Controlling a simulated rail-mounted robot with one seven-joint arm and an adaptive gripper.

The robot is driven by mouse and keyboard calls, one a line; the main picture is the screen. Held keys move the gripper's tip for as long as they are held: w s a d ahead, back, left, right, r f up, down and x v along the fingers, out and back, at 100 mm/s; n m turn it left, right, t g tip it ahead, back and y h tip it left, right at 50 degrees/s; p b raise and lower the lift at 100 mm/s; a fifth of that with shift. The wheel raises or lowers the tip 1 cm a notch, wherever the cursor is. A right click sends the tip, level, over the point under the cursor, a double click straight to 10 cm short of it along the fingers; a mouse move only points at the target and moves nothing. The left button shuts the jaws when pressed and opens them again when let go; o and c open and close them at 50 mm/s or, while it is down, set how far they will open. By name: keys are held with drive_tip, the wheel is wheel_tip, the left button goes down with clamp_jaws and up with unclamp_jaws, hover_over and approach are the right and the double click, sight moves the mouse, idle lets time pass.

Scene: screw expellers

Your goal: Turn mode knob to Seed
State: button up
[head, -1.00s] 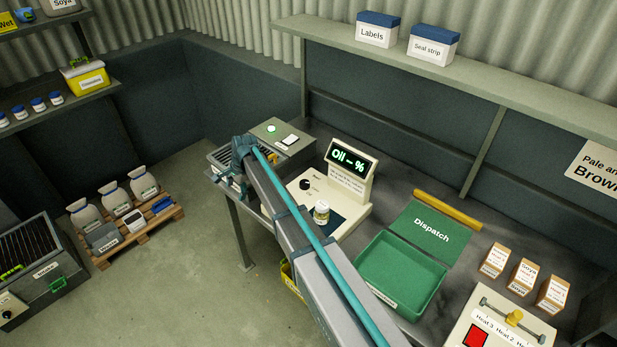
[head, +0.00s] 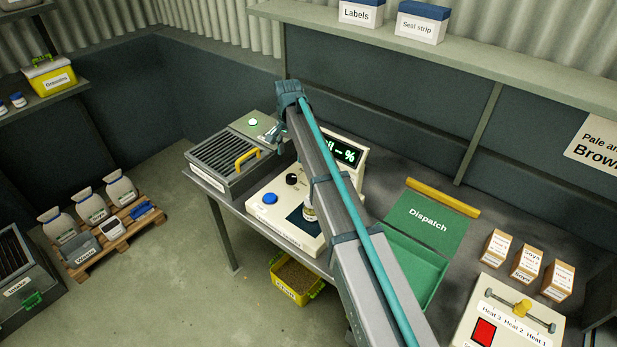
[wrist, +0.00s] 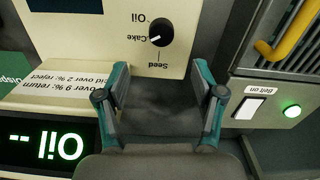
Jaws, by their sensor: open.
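The mode knob (wrist: 160,32) is a small black round knob with a white mark, on the cream analyser (wrist: 100,15). In the wrist view its labels Oil, Cake and Seed read upside down, and the mark points toward Cake. The knob also shows in the head view (head: 291,179), left of the Oil display (head: 345,152). My gripper (wrist: 161,75) is open and empty, with its two fingers apart and the knob beyond the gap between them, not touched. In the head view my gripper (head: 275,135) hangs behind the knob; my arm partly covers the display.
A grey slatted machine (head: 225,160) with a yellow handle (head: 246,158) stands to the left. Its white Belt on switch (wrist: 249,108) and green lamp (wrist: 292,111) are near. A blue button (head: 269,198) and a jar (head: 309,213) are on the analyser. A green tray (head: 425,265) lies right.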

sight(291, 176)
wheel_tip(291, 176, down, 10)
drive_tip(key=p, duration=0.3)
drive_tip(key=shift+a+f, duration=0.15)
drive_tip(key=shift+f, duration=0.1)
drive_tip(key=shift+c, duration=0.2)
drive_tip(key=c, duration=1.1)
drive_tip(key=shift+n, duration=0.4)
drive_tip(key=shift+f+n+b, duration=0.1)
drive_tip(key=shift+n+b, duration=0.55)
drive_tip(key=shift+n, duration=0.35)
drive_tip(key=n+b, duration=0.1)
drive_tip(key=n, duration=0.2)
drive_tip(key=shift+n, duration=0.3)
drive_tip(key=n+b, duration=0.2)
drive_tip(key=n, duration=0.3)
drive_tip(key=shift+n, duration=0.3)
